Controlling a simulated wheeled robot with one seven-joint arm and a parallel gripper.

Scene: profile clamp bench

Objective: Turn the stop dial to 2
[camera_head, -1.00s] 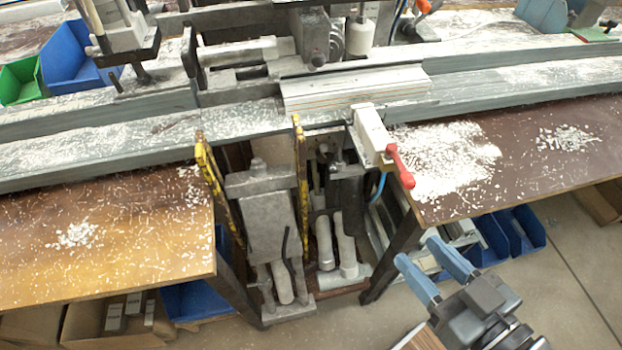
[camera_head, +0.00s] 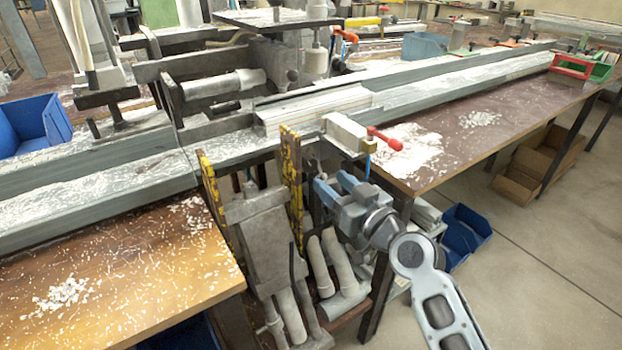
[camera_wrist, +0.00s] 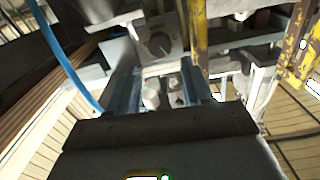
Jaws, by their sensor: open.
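The dial, a dark round knob (camera_wrist: 158,44) on a grey plate, shows at the top middle of the wrist view. Its pointer and numbers are too small and blurred to read. My gripper (camera_wrist: 158,78) is open, its two blue fingers pointing toward the plate, with the dial between their lines and beyond the tips. I see no contact. In the head view my gripper (camera_head: 333,186) is under the bench edge, right of the yellow-and-black posts. I cannot make out the dial in that view.
Yellow-black posts (camera_head: 291,180) and grey cylinders (camera_head: 338,262) stand left of my gripper. A clamp with a red handle (camera_head: 385,138) overhangs it. A blue hose (camera_wrist: 72,60) runs along the left in the wrist view.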

